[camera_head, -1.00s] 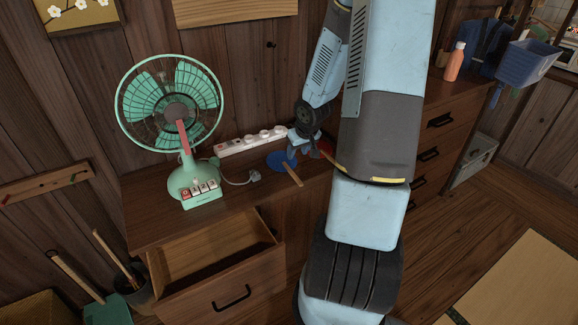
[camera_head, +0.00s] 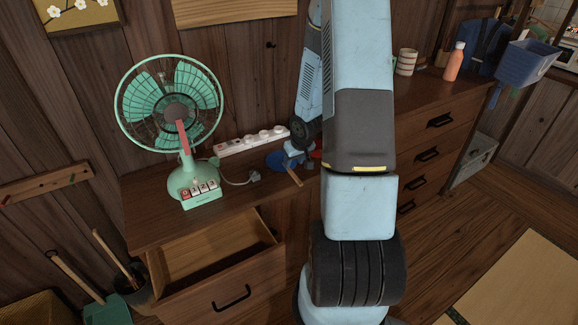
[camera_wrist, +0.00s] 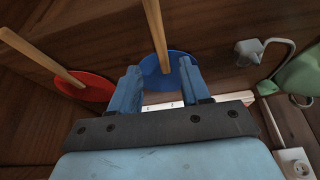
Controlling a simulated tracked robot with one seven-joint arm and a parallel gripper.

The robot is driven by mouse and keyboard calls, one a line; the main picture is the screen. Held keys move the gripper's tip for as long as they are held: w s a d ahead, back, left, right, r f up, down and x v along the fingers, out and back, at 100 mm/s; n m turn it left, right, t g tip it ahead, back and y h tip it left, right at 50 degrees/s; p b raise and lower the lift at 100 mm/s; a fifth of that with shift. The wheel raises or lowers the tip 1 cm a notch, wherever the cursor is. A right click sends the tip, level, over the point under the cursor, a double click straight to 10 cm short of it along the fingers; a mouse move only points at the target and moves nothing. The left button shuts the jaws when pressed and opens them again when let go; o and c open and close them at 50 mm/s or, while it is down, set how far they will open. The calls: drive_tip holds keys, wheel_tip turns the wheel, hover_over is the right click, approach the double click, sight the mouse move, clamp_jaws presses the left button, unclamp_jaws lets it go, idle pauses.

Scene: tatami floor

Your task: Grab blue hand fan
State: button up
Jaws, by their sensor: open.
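The blue hand fan (camera_head: 275,160) lies on the wooden cabinet top, with its wooden handle pointing toward the front edge. In the wrist view the blue fan (camera_wrist: 178,82) shows between and just beyond my fingers, its handle running up the picture. My gripper (camera_wrist: 158,68) is open, with one blue finger on each side of the fan's near part. I cannot tell whether the fingers touch it. In the head view my gripper (camera_head: 296,154) is low over the fan and partly hides it.
A red hand fan (camera_wrist: 85,88) lies left of the blue one in the wrist view. A green electric fan (camera_head: 185,180) and a white power strip (camera_head: 250,142) stand nearby on the cabinet. A drawer (camera_head: 225,270) is open below. A cup (camera_head: 406,62) and orange bottle (camera_head: 455,62) stand farther right.

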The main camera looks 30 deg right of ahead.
sight(290, 170)
drive_tip(key=shift+x, duration=2.55)
drive_tip(key=shift+w+a, duration=0.1)
drive_tip(key=shift+c, duration=0.2)
clamp_jaws()
